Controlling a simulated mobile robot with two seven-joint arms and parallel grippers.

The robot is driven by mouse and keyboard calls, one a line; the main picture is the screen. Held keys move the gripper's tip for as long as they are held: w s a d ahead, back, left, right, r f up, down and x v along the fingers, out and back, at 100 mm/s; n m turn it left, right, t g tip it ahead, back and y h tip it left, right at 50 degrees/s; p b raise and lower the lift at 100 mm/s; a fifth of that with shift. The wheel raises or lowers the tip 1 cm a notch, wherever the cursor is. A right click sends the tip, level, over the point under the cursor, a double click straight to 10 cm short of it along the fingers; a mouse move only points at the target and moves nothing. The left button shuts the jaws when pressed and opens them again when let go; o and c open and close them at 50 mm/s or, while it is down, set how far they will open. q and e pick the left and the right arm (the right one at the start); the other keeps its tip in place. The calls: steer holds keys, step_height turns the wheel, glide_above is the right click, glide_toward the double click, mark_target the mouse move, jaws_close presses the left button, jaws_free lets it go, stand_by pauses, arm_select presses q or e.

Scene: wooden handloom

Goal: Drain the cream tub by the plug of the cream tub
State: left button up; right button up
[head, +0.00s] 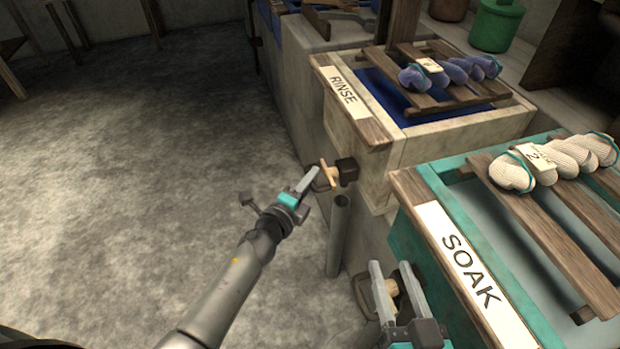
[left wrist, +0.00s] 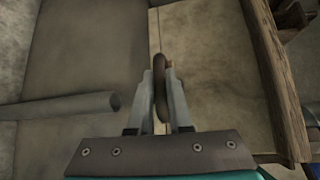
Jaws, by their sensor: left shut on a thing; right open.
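The cream tub (head: 440,145) carries the RINSE sign and holds dark blue liquid under a slatted rack. On its near wall is a dark outlet block (head: 347,171), with the pale wooden plug (head: 329,176) at it. My left gripper (head: 316,174) is shut on the plug; in the left wrist view a brown rounded piece of the plug (left wrist: 161,80) shows between the fingertips. I cannot tell how deep the plug sits. My right gripper (head: 396,270) is open in front of the teal tub, its fingers on either side of a wooden piece low on the wall.
The teal tub (head: 410,240) with the SOAK sign (head: 470,272) stands at the right, cream skeins (head: 540,163) on its rack. Blue skeins (head: 450,72) lie on the cream tub's rack. A grey pipe (head: 338,235) stands below the outlet. The floor at left is clear.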

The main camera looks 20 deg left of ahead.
arm_select(q)
jaws_close()
stand_by(0.8)
arm_select(e)
steer(key=shift+f, duration=0.2)
arm_select(q)
steer(key=shift+s+a, duration=0.8)
steer(key=shift+a, duration=0.3)
arm_select(e)
steer(key=shift+w+d, duration=0.1)
arm_select(q)
steer(key=o, duration=0.6)
jaws_free()
arm_select(e)
steer(key=shift+w+r, duration=0.1)
steer(key=shift+r, duration=0.2)
arm_select(q)
steer(key=shift+s, duration=0.1)
